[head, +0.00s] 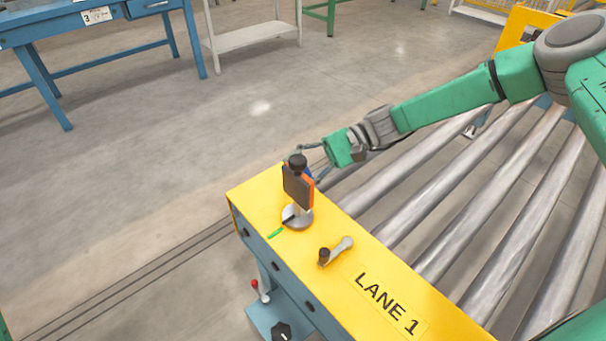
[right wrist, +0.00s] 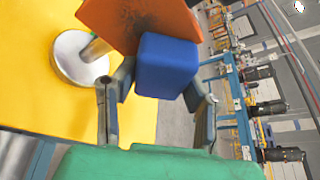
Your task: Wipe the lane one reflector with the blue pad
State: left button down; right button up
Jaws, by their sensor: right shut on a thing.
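The lane one reflector (head: 298,186) is an orange plate with a dark back, tilted on a short post with a round metal base (head: 297,218), at the far end of the yellow LANE 1 top. Its orange face (right wrist: 140,18) shows a dark smudge in the right wrist view. My right gripper (head: 314,165) is behind the reflector in the head view, shut on the blue pad (right wrist: 166,66). The pad overlaps the reflector's lower edge in the wrist view; I cannot tell if they touch. In the head view the pad is mostly hidden. My left gripper is not in view.
A metal lever with a black knob (head: 336,250) and a green marker-like strip (head: 276,233) lie on the yellow top (head: 352,270). Rollers (head: 440,190) run along its right side. A blue table (head: 60,28) stands far left; the floor between is clear.

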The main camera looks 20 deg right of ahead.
jog(key=shift+s+r, duration=0.1)
jog(key=shift+s+d+p, duration=0.25)
jog(key=shift+s+p, duration=0.6)
jog(key=shift+s, duration=0.45)
jog(key=shift+s+d, duration=0.15)
jog(key=shift+s, duration=0.4)
jog(key=shift+s+d+p, duration=0.3)
jog(key=shift+s+p, duration=0.2)
jog(key=shift+s, duration=0.25)
jog(key=shift+s+d+p, duration=0.25)
jog(key=shift+s+p, duration=0.25)
jog(key=shift+s, duration=0.25)
jog(key=shift+w, duration=0.1)
